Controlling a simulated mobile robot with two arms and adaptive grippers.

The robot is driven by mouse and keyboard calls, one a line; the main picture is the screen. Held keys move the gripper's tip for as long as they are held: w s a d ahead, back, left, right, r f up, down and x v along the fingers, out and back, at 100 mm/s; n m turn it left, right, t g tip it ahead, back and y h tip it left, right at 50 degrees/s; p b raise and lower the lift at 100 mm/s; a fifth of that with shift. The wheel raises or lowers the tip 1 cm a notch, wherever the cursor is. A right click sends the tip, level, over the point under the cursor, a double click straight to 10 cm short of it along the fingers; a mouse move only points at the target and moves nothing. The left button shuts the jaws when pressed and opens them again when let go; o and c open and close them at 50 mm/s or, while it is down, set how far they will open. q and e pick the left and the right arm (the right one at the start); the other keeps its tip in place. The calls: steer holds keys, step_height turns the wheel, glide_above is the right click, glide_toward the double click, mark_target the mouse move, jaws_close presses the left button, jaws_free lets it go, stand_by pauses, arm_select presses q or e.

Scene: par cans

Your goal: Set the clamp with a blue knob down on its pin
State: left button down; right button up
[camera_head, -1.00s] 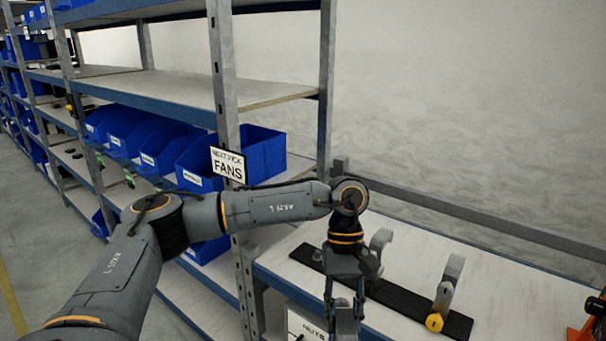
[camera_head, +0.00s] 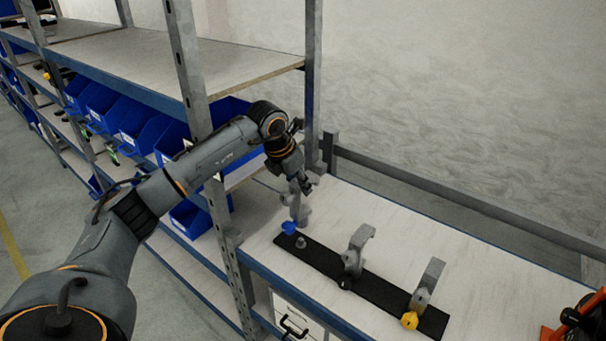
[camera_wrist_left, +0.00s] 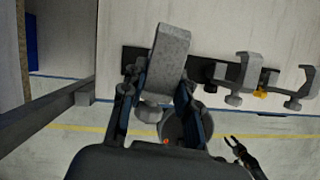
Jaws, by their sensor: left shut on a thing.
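My left gripper (camera_head: 300,184) is shut on the grey clamp with a blue knob (camera_head: 297,208). The clamp hangs below the fingers, roughly upright, over the left end of a black strip (camera_head: 385,293). Its blue knob (camera_head: 289,228) shows at its lower left. A short grey pin (camera_head: 301,242) stands bare on the strip just below and in front of the clamp, which looks apart from it. In the left wrist view the clamp (camera_wrist_left: 168,55) is between the fingers of my left gripper (camera_wrist_left: 160,80); the knob's colour is hidden there. My right gripper (camera_wrist_left: 232,147) appears open and empty, away from the bench.
A clamp with a black knob (camera_head: 357,250) and one with a yellow knob (camera_head: 428,285) stand farther right on the strip. The pale bench (camera_head: 480,260) is clear behind them. A shelf post (camera_head: 313,90) rises close behind my left gripper. An orange and black object (camera_head: 575,322) is at the right.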

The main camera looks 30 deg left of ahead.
mark_target(299, 201)
arm_select(q)
steer(key=shift+s, duration=0.1)
steer(key=shift+f+b, duration=0.35)
steer(key=shift+f, duration=0.5)
steer(key=shift+f+b, duration=0.9)
steer(key=shift+f, duration=0.1)
steer(key=shift+f+b, duration=0.75)
steer(key=shift+f, duration=0.3)
